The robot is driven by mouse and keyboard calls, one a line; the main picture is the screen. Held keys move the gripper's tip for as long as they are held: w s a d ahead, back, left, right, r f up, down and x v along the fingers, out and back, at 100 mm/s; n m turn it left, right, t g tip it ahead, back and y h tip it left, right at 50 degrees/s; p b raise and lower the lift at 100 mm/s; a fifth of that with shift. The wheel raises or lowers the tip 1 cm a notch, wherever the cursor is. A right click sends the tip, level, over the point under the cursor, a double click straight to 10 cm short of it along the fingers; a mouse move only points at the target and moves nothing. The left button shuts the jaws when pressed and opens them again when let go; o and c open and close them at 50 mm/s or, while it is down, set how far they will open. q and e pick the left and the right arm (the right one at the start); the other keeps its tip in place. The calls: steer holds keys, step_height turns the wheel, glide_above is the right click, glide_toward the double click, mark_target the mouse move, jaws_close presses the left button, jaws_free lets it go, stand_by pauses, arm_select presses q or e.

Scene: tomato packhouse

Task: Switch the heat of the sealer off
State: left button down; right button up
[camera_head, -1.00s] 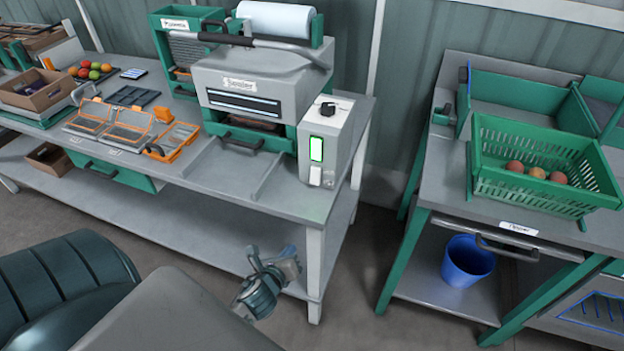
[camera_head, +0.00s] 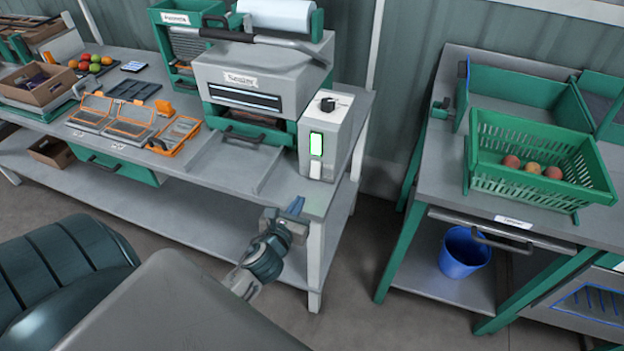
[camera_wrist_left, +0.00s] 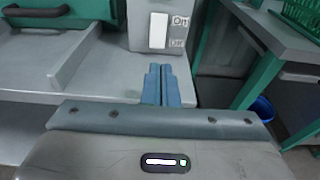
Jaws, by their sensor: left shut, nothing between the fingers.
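The sealer (camera_head: 262,69) stands on the left bench, with a grey control box (camera_head: 331,130) at its right side. The box has a black knob (camera_head: 328,104) on top, a lit green light (camera_head: 316,144) on its front and a white rocker switch (camera_head: 315,170) below it. In the left wrist view the switch (camera_wrist_left: 158,31) has "On" above "Off" beside it. My left gripper (camera_head: 296,206) is shut and empty, in front of the bench edge and below the switch. Its blue fingertips (camera_wrist_left: 161,72) are apart from the switch. My right gripper is not in view.
Orange-framed trays (camera_head: 128,118) lie on the bench left of the sealer. To the right stands another table with a green crate (camera_head: 540,178) of several tomatoes, and a blue bucket (camera_head: 465,254) sits on its lower shelf. A gap of floor separates the benches.

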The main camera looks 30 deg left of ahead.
mark_target(315, 176)
arm_select(q)
steer(key=p+x, duration=0.1)
steer(key=x, duration=0.9)
steer(key=shift+w+a+f, duration=0.1)
steer(key=shift+w+a, duration=0.05)
steer(key=shift+w, duration=0.2)
steer(key=b, duration=0.3)
steer(key=f+t+b, duration=0.1)
steer(key=b, duration=0.2)
steer(key=shift+w+y, duration=0.25)
steer(key=shift+y, duration=0.05)
steer(key=shift+a+r, duration=0.1)
steer(key=shift+r, duration=0.05)
steer(key=shift+r+p, duration=0.15)
steer(key=shift+p, duration=0.25)
